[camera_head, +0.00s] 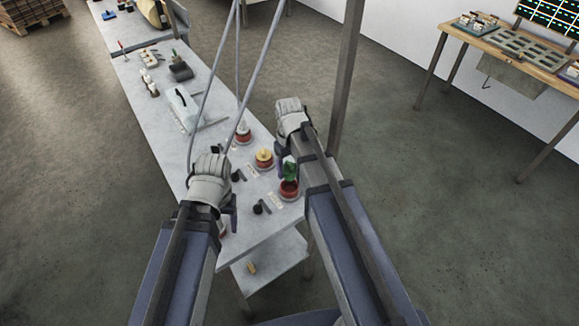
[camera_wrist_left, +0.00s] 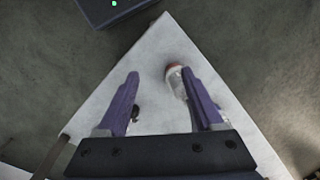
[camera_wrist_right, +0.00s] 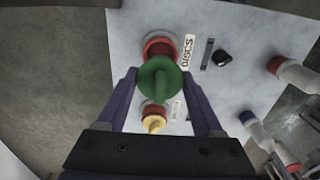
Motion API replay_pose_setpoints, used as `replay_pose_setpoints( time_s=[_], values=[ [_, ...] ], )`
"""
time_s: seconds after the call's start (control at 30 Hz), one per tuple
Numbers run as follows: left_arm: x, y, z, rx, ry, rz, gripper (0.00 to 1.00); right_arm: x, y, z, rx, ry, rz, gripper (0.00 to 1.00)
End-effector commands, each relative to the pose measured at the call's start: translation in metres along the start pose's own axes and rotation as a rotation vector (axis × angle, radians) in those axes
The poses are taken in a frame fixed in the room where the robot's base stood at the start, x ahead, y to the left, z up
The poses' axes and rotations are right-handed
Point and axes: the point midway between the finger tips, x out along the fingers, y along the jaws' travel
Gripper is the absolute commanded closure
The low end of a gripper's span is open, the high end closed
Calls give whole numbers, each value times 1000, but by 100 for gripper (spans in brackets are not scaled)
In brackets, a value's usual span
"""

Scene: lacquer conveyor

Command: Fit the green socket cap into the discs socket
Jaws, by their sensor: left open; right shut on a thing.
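The green socket cap (camera_head: 290,170) is held in my right gripper (camera_head: 287,168). In the right wrist view the green cap (camera_wrist_right: 159,80) sits between the fingertips and overlaps the near edge of the red discs socket (camera_wrist_right: 160,44), off its middle. The discs label (camera_wrist_right: 188,50) stands beside that socket. In the head view the red socket (camera_head: 289,190) lies just below the cap; I cannot tell whether they touch. My left gripper (camera_wrist_left: 160,80) is open and empty above the near end of the table.
A socket with a yellow cap (camera_head: 264,156) and another red socket (camera_head: 243,135) stand further along the grey table (camera_head: 160,105). Black knobs (camera_head: 262,207) sit beside the sockets. Thin grey struts (camera_head: 238,60) rise over the table. A wooden bench (camera_head: 500,45) stands far right.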

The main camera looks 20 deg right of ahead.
Motion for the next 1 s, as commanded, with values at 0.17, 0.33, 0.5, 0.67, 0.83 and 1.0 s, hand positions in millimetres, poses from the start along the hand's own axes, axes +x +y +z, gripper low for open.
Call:
replay_pose_setpoints(
  time_s=[0.17,0.33,0.5,0.67,0.83,1.0],
  values=[
    [18,2,-1,0,0,0,32,18,0,0,0,0,0,86],
    [33,3,-2,0,0,0,32,33,0,0,0,0,0,86],
    [41,4,-2,0,0,0,32,41,0,0,-1,0,0,86],
    [41,4,-2,0,0,0,32,41,0,0,-1,0,0,86],
    [41,4,-2,0,0,0,32,41,0,0,0,0,0,86],
    [41,4,-2,0,0,0,32,41,0,0,0,0,0,86]
  ],
)
